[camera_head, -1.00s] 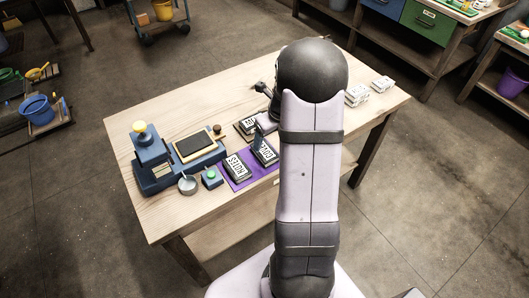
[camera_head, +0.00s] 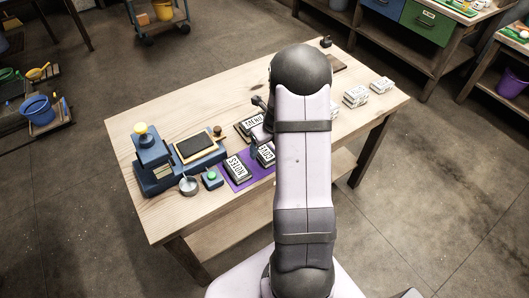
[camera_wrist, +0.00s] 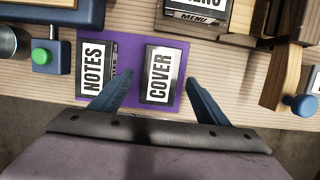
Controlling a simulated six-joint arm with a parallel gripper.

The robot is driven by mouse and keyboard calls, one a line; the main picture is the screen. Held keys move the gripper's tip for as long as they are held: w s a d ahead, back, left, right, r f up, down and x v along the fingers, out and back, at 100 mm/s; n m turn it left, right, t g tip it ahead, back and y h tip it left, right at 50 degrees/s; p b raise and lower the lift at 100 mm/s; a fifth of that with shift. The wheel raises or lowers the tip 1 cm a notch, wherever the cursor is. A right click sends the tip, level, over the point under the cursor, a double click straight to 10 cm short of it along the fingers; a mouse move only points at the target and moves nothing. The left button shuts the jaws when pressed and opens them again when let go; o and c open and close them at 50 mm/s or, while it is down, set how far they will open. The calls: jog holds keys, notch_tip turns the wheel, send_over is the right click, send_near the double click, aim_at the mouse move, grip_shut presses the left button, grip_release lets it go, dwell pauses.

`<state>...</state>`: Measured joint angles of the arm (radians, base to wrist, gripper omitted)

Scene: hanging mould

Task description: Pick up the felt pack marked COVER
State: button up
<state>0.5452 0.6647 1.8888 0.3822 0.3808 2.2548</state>
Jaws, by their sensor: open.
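The felt pack marked COVER (camera_wrist: 160,75) lies on a purple mat (camera_wrist: 128,46) in the wrist view, dark with a white label. It also shows in the head view (camera_head: 266,154), partly hidden by my arm. My gripper (camera_wrist: 158,77) is open and empty, with one blue finger on the left of the COVER pack and one on the right. I cannot tell how far above the mat the fingertips are. The pack marked NOTES (camera_wrist: 92,69) lies on the same mat, just left of the left finger.
A pack marked MENU (camera_wrist: 197,12) lies behind the mat on a wooden board. A blue press (camera_head: 152,160), a metal cup (camera_head: 188,185) and a green button box (camera_head: 212,177) stand left of the mat. White stacked packs (camera_head: 356,96) sit at the table's right.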

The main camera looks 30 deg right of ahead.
aim_at(265, 152)
jog(key=shift+x, duration=1.05)
jog(key=shift+c, duration=0.6)
jog(key=c, duration=1.1)
jog(key=shift+r, duration=0.15)
notch_tip(265, 152, up, 10)
jog(key=shift+b, duration=0.3)
